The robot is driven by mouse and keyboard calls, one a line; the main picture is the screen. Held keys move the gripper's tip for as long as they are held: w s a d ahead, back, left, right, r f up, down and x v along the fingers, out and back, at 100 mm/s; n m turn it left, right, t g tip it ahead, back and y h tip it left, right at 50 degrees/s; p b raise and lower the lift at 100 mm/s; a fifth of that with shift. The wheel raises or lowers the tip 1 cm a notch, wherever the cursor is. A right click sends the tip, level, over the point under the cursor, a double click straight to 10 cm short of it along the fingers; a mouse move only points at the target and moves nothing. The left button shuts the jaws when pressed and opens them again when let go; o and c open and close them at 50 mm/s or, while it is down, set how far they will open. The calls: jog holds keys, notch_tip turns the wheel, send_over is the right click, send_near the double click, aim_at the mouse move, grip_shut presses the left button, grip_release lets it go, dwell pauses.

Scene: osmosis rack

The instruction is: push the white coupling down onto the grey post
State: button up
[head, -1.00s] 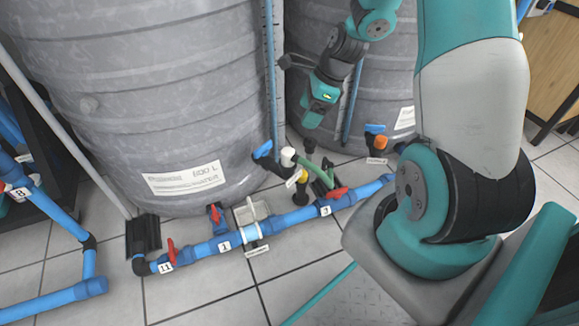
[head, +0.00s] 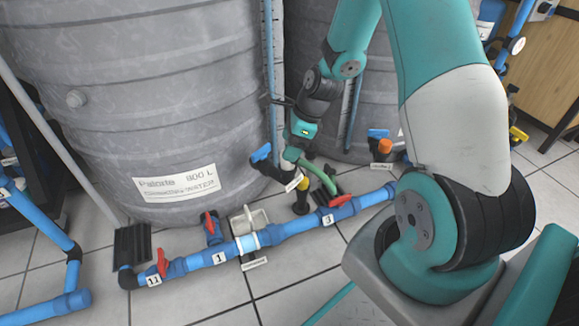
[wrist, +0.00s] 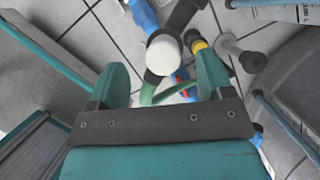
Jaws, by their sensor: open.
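In the wrist view the white coupling (wrist: 163,53) shows as a round white top between the tips of my gripper (wrist: 161,62). The fingers stand apart on both sides of it, with gaps. A dark grey part (wrist: 152,77) shows below the coupling, probably the post; how far the coupling sits on it cannot be told. A green hose (wrist: 170,92) curves away beside it. In the head view my gripper (head: 291,155) points down over this spot beside the tank and hides the coupling; the green hose shows just below.
A large grey tank (head: 150,120) stands at left, another behind my arm. A blue pipe (head: 245,245) with red valves runs along the tiled floor. A yellow collar (wrist: 197,45) is close right in the wrist view.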

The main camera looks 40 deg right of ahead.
jog(key=shift+a+f, duration=0.1)
jog(key=shift+f, duration=0.1)
jog(key=b+x, duration=0.5)
jog(key=shift+d+f, duration=0.2)
jog(key=shift+f, duration=0.1)
jog(key=shift+r, duration=0.15)
jog(key=c, duration=1)
